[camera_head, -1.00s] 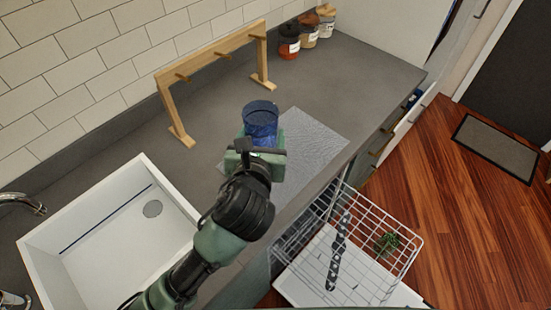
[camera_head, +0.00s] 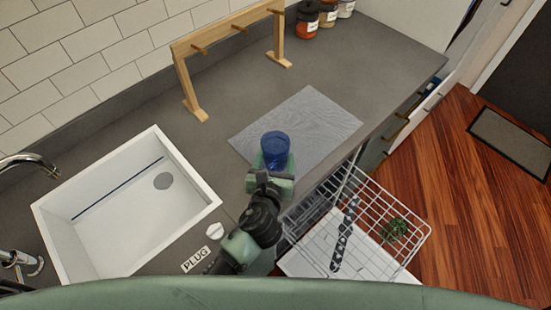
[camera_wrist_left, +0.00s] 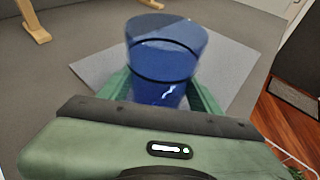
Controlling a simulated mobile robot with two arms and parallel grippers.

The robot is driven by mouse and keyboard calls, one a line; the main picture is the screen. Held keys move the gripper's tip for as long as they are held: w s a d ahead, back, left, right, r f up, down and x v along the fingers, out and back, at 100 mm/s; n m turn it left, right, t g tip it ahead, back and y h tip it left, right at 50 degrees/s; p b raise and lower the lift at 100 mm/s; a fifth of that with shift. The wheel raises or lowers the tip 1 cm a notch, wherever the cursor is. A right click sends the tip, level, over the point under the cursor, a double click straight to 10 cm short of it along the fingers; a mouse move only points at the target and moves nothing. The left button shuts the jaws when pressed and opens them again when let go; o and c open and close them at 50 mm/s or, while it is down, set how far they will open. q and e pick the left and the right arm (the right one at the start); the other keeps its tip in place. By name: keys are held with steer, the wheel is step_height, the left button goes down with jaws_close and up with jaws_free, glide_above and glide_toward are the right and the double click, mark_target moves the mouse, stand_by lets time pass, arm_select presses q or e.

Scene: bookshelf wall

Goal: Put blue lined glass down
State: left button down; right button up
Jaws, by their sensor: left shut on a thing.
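The blue lined glass (camera_head: 275,146) is upright between the fingers of my left gripper (camera_head: 272,166), which is shut on it. In the head view it shows over the near part of a grey mat (camera_head: 310,125) on the counter. In the left wrist view the glass (camera_wrist_left: 166,60) is translucent blue with dark lines, held between two green fingers, with the mat (camera_wrist_left: 235,62) behind it. I cannot tell whether its base touches the mat; the gripper hides it. My right gripper is not in view.
A white sink (camera_head: 120,215) lies to the left, with a tap (camera_head: 30,160). A wooden peg rack (camera_head: 230,40) and several jars (camera_head: 307,22) stand at the back. An open wire dishwasher rack (camera_head: 365,230) is below right.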

arm_select(q)
steer(key=shift+f, duration=0.1)
steer(key=shift+f, duration=0.15)
steer(key=shift+c, duration=1.5)
jaws_free()
steer(key=shift+s+r, duration=0.2)
steer(key=shift+r, duration=0.05)
steer(key=b+v, duration=0.1)
steer(key=v, duration=1)
steer(key=shift+s+a+r, duration=0.1)
steer(key=shift+s+r, duration=0.1)
steer(key=shift+s, duration=0.1)
